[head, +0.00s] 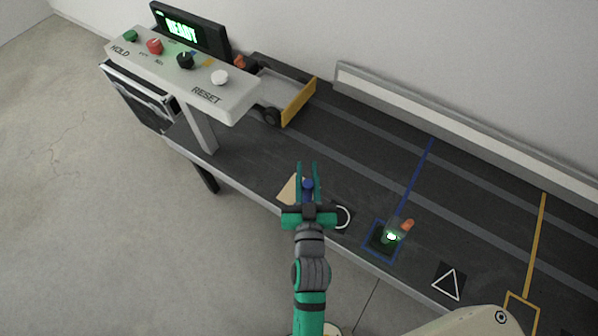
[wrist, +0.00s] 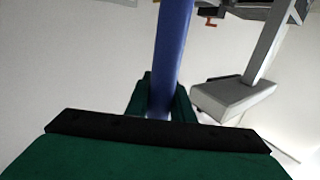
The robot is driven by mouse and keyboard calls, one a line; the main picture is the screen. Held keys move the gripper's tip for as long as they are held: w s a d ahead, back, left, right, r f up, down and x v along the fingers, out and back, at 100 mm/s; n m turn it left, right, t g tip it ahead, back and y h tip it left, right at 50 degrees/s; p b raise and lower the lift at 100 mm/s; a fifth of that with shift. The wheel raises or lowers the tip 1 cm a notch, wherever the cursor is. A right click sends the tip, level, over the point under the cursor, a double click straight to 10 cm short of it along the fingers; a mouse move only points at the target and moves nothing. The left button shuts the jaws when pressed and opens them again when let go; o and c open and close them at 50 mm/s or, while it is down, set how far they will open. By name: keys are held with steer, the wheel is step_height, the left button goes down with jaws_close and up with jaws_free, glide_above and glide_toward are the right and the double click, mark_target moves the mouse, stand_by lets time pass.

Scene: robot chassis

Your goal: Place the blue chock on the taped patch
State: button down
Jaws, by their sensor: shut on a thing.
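The blue chock (head: 308,186) is between the fingers of my gripper (head: 307,168), which is shut on it. In the wrist view the chock (wrist: 173,50) is a long blue bar rising from between the green fingers. Behind and left of the gripper in the head view, a tan patch (head: 288,190) lies near the table's front edge, partly hidden by the gripper. A blue taped square (head: 369,246) lies to the right, with a small green-lit device (head: 391,237) on it. I cannot tell which of these is the taped patch.
A control panel (head: 232,98) with buttons and a READY screen (head: 182,29) stands at the left. A cart (head: 290,88) with a yellow end is behind it. A white circle (head: 345,217), a triangle mark (head: 448,283) and an orange piece (head: 407,225) are to the right.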

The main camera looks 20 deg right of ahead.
steer(key=w+d+f, duration=0.3)
steer(key=w+f, duration=0.9)
steer(key=shift+f, duration=0.25)
steer(key=c, duration=1.5)
jaws_free()
steer(key=shift+c, duration=0.2)
